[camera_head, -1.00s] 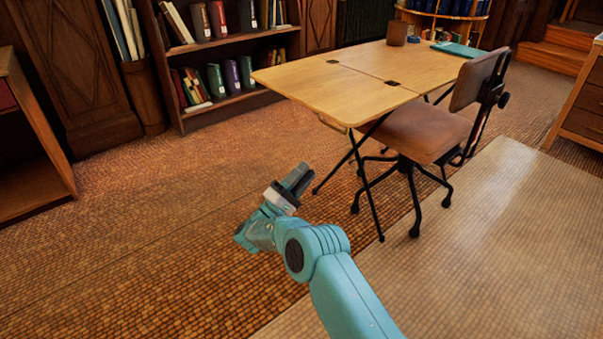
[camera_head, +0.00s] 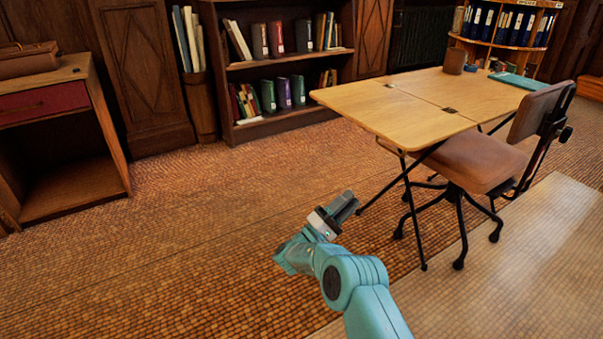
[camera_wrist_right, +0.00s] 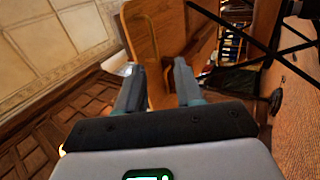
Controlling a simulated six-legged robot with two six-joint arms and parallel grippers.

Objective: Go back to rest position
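My right gripper (camera_head: 343,205) is raised over the floor in the middle of the head view, in front of the folding drafting table. Its arm comes in from the bottom right. In the right wrist view the two fingers of the right gripper (camera_wrist_right: 158,80) stand apart with nothing held between them. My left gripper does not show in either view.
The wooden drafting table (camera_head: 410,118) and a brown swivel chair (camera_head: 480,165) stand at the right. A bookshelf (camera_head: 238,66) is at the back. A wooden desk with a red drawer (camera_head: 40,103) is at the left. The floor (camera_head: 190,240) at left and centre is clear.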

